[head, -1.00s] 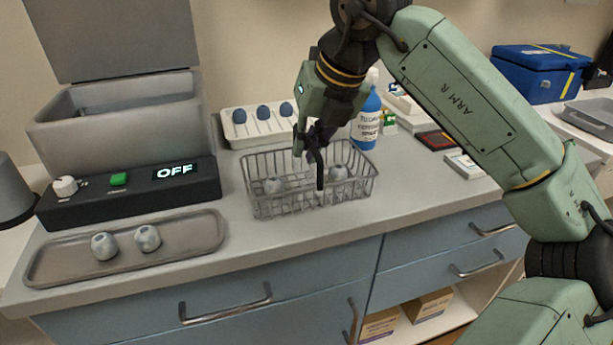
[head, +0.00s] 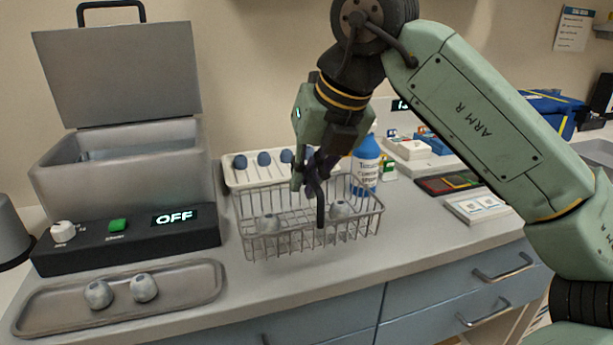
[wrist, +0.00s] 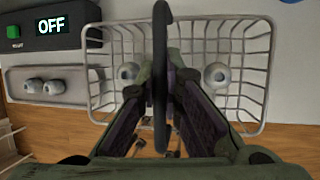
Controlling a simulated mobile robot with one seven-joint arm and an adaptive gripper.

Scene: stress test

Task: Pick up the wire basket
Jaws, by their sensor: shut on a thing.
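The wire basket (head: 357,222) is a grey open wire frame with a dark upright handle. It is at the middle of the counter in the head view and appears to be slightly above the surface, roughly level. Two pale round things with blue-grey tops (head: 268,223) (head: 341,210) sit inside it. My gripper (head: 310,184) is over the basket's middle and shut on the handle. In the wrist view the dark handle (wrist: 161,75) runs between the fingers, with the basket rim (wrist: 254,127) around them and a round thing on each side.
A grey tray (head: 200,285) with two round things lies at the left front, before a lidded bath (head: 120,175) reading OFF. A white rack (head: 232,180) and a blue bottle (head: 366,155) stand close behind the basket. Clear counter (head: 420,240) lies to the right.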

